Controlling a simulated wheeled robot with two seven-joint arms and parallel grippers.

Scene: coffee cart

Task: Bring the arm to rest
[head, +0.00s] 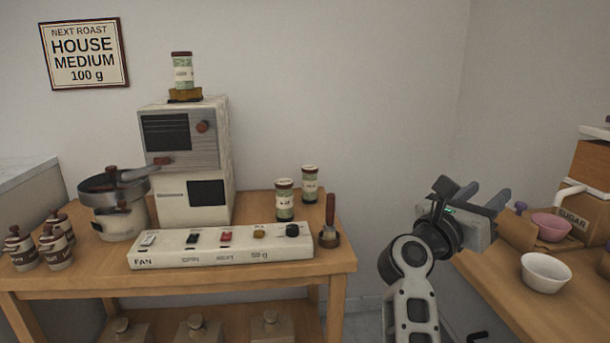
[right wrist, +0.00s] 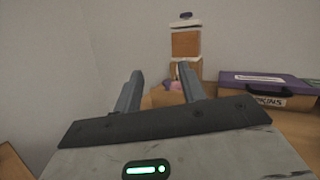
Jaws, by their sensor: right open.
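My right gripper (head: 482,194) is raised in the gap between the two wooden tables, near the left edge of the right-hand table (head: 487,284). Its two grey fingers are apart with nothing between them. In the right wrist view the open fingers (right wrist: 158,88) point towards the right-hand table, with a wooden box tower (right wrist: 186,43) beyond them. The fingers touch nothing that I can see. My left gripper does not show in either view.
The left table (head: 340,262) holds a roaster (head: 185,165), a switch panel (head: 220,247), a pan (head: 113,190), canisters and jars. A white bowl (head: 545,272), a pink bowl (head: 551,227) and a sugar box (head: 572,220) stand on the right table. A purple-lidded box (right wrist: 268,90) shows in the wrist view.

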